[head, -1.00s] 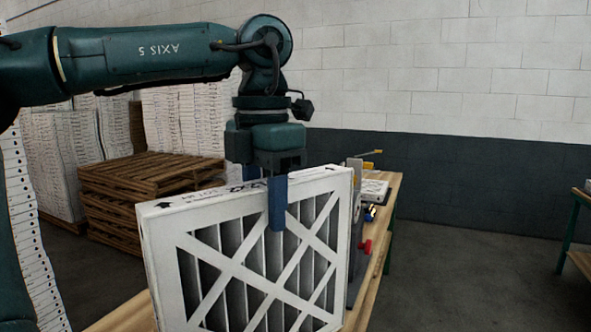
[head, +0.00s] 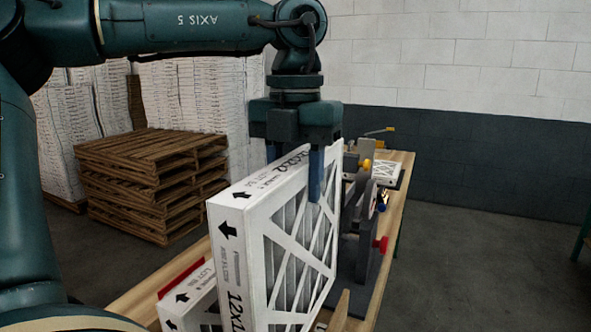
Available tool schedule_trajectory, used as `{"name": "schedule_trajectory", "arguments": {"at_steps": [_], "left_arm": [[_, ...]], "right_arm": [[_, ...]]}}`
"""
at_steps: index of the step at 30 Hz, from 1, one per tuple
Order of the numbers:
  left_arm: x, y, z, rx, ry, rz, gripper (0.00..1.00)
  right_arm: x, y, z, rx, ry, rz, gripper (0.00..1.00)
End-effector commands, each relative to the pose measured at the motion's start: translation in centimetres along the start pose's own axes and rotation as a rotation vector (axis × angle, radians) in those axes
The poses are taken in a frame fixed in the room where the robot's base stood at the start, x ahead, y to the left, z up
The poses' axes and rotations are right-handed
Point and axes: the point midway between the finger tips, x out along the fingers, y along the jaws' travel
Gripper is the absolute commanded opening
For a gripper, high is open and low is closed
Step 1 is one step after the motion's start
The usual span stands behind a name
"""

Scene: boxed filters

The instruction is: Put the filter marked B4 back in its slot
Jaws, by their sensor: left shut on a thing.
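My left gripper (head: 294,172) points down and is shut on the top edge of a white boxed filter (head: 232,262), one finger on each side. The filter is upright, with its narrow printed end and its lattice face over grey pleats both showing. Small print on its top looks like a lot mark, perhaps B4, but is hard to read. Its lower edge runs out of the frame, so I cannot tell whether it touches anything. A second white filter (head: 190,306) stands lower left of it, partly cut off. I see no clearly empty slot. My right gripper is not in view.
A wooden bench (head: 140,300) runs away from me. A grey fixture with a red knob (head: 381,244) stands just right of the held filter. A red strip (head: 181,278) shows behind the second filter. Pallets (head: 150,180) are stacked back left; the floor at right is clear.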

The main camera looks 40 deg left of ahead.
Motion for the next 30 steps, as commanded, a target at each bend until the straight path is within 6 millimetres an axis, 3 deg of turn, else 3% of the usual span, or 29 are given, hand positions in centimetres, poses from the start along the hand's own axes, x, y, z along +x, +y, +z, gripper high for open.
{"name": "schedule_trajectory", "arguments": {"at_steps": [13, 16, 30], "left_arm": [[5.2, 0.0, -0.1, 0.002, 0.002, -0.001, 0.00], [6.9, 0.0, 0.0, 0.000, 0.000, -0.002, 0.00], [12.6, 0.0, 0.0, 0.001, -0.001, -0.001, 0.00]], "right_arm": [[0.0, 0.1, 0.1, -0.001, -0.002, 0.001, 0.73], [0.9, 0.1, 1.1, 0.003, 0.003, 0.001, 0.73], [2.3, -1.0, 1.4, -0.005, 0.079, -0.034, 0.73]]}}
